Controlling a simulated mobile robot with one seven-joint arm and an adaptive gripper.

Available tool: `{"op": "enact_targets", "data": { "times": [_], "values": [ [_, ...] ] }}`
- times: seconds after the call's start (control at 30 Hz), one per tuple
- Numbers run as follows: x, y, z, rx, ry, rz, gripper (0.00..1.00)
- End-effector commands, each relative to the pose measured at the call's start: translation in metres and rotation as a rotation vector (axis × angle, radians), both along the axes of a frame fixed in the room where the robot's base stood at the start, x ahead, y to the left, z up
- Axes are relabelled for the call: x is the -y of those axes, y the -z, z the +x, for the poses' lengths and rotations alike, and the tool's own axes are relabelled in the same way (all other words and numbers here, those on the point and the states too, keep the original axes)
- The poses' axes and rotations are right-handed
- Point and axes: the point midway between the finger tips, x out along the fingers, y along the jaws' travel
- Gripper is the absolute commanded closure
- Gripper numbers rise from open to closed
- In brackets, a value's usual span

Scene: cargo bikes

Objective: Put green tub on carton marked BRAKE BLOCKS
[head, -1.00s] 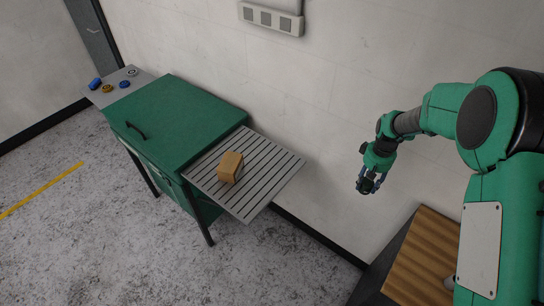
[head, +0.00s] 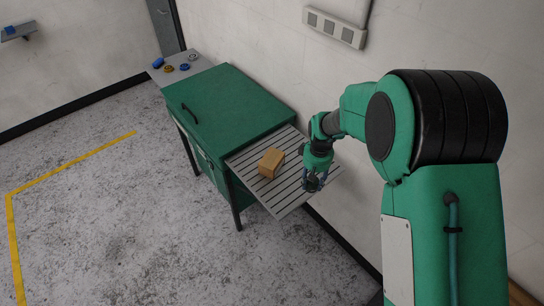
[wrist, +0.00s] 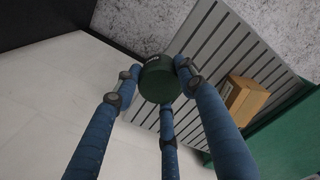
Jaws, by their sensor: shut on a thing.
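My gripper (head: 314,184) is over the right part of the slatted shelf, just right of a small tan carton (head: 271,162). In the wrist view, its blue fingers (wrist: 158,85) are shut on a dark green tub (wrist: 158,79), with a small light mark on its side that I cannot read. The tub is hard to make out in the head view. The carton also shows in the wrist view (wrist: 243,100), apart from the tub. Any lettering on the carton is too small to read.
The slatted grey shelf (head: 289,191) juts from a green cabinet (head: 226,104) and has bare room around the carton. A small grey side shelf (head: 182,78) at the cabinet's far end holds several small blue and yellow things. A wall (head: 260,48) runs behind.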

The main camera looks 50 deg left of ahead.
Motion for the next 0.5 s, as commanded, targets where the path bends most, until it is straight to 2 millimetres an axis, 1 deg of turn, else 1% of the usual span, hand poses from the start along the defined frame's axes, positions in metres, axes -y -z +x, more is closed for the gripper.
{"op": "enact_targets", "data": {
  "times": [0.03, 0.1, 0.23, 0.3, 0.4, 0.5],
  "values": [
    [-0.013, -0.005, -0.016, 0.0, -0.024, 0.001, 0.88],
    [-0.028, -0.007, -0.035, 0.0, -0.052, 0.001, 0.88],
    [-0.05, -0.009, -0.067, 0.001, -0.098, 0.001, 0.88],
    [-0.058, -0.01, -0.081, 0.001, -0.117, 0.001, 0.88],
    [-0.067, -0.011, -0.096, 0.001, -0.137, 0.001, 0.88],
    [-0.073, -0.012, -0.106, 0.001, -0.15, 0.002, 0.88]
  ]
}}
